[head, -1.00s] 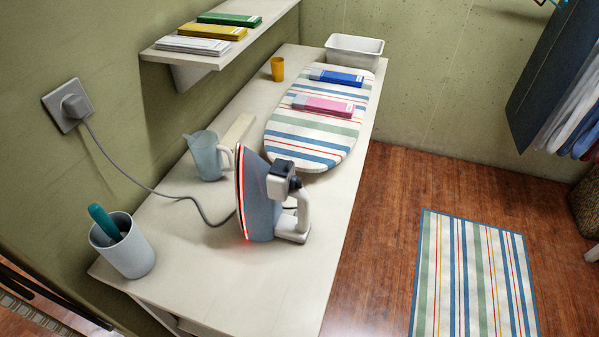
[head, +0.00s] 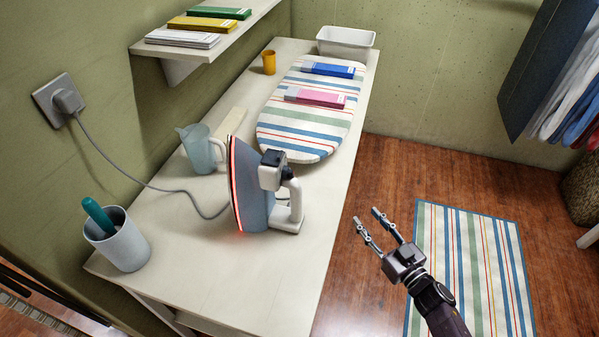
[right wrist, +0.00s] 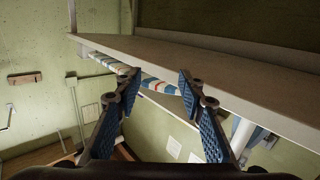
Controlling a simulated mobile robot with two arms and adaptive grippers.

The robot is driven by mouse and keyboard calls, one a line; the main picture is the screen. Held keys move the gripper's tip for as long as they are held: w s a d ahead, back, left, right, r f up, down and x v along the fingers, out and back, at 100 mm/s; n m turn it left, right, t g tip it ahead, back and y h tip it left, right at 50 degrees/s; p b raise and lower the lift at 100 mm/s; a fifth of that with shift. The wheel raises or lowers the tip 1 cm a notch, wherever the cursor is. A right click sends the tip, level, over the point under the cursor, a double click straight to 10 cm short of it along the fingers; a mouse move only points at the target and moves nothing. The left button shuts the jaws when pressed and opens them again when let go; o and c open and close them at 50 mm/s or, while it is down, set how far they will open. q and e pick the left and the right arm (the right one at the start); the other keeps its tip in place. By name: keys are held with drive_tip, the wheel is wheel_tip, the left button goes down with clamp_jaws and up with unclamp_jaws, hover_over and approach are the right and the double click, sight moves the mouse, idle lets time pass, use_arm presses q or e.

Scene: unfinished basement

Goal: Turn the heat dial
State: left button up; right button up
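An iron (head: 256,190) stands upright on its heel on the white table, with a red glow along the edge of its soleplate. A dark knob (head: 274,158) shows on the white and dark block at the iron's top; I take it for the heat dial, though its marks are too small to read. My right gripper (head: 367,221) is open and empty, to the right of the table's edge and apart from the iron. In the right wrist view its two blue-padded fingers (right wrist: 160,93) are spread with nothing between them. My left gripper is not in view.
The table (head: 215,285) also bears a jug (head: 200,150), a cup with a teal-handled tool (head: 122,245), and a striped ironing board (head: 300,138) with two packs. The iron's cord (head: 130,180) runs to a wall socket (head: 52,102). A shelf (head: 190,50) overhangs the back left.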

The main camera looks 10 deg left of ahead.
drive_tip(key=a+r+n+g+y, duration=0.2)
drive_tip(key=a+r+n+y, duration=0.15)
drive_tip(key=r, duration=0.45)
drive_tip(key=a+r+n+g+y, duration=0.1)
drive_tip(key=a+r+n+y, duration=0.25)
drive_tip(key=r, duration=0.45)
drive_tip(key=n+g+y, duration=0.2)
drive_tip(key=n+g, duration=0.4)
drive_tip(key=g, duration=0.3)
approach(293, 172)
drive_tip(key=a, duration=0.3)
drive_tip(key=w+a+p, duration=0.1)
drive_tip(key=a, duration=0.4)
drive_tip(key=shift+w+a+r+p, duration=0.1)
drive_tip(key=shift+w+a+p, duration=0.05)
drive_tip(key=shift+a+p, duration=0.15)
clamp_jaws()
